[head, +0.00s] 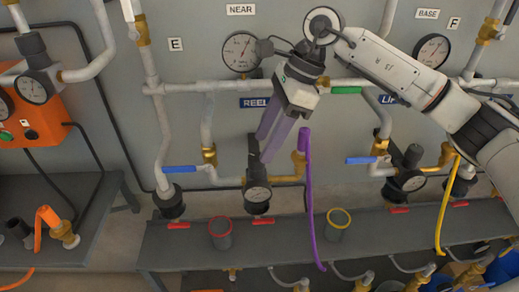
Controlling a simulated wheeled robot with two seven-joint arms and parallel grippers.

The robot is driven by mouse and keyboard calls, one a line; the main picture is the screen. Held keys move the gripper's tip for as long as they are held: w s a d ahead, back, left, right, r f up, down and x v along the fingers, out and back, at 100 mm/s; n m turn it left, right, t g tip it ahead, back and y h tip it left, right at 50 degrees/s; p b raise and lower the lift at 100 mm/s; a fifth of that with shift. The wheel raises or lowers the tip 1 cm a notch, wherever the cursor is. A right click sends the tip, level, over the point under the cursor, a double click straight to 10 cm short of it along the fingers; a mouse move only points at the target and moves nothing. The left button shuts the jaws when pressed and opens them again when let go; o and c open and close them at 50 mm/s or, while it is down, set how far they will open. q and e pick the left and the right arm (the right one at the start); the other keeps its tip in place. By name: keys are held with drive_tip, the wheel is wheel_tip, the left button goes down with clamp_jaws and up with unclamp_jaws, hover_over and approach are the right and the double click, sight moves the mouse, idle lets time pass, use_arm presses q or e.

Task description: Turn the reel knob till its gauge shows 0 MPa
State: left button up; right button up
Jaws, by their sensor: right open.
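The reel regulator has a dark knob (253,147) on top and a small round gauge (258,194) low on its front. It sits below the blue REEL label (254,102), which is partly covered. The gauge's needle is too small to read. My right gripper (264,148) comes down from above, with purple-grey fingers open. Its fingertips are at the knob's right side in the picture and overlap its edge. I cannot tell whether they touch it or how they straddle it. My left gripper is not in view.
Pipes with blue-handled valves (180,169) flank the regulator. A purple hose (309,190) hangs close on its right. A red-rimmed cup (220,232) and a yellow-rimmed cup (337,226) stand at the shelf (280,243) below. Another regulator (408,172) is further right.

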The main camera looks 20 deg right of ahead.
sight(258, 156)
drive_tip(key=shift+x, duration=2)
drive_tip(key=shift+a, duration=0.1)
drive_tip(key=c, duration=1.1)
drive_tip(key=shift+o, duration=0.2)
drive_tip(key=shift+f+m+t+b, duration=0.1)
drive_tip(key=shift+m+t+b, duration=0.3)
drive_tip(key=shift+m, duration=0.4)
drive_tip(key=shift+s+m, duration=0.1)
drive_tip(key=shift+m, duration=0.4)
drive_tip(key=o, duration=1.1)
drive_tip(key=shift+c, duration=0.2)
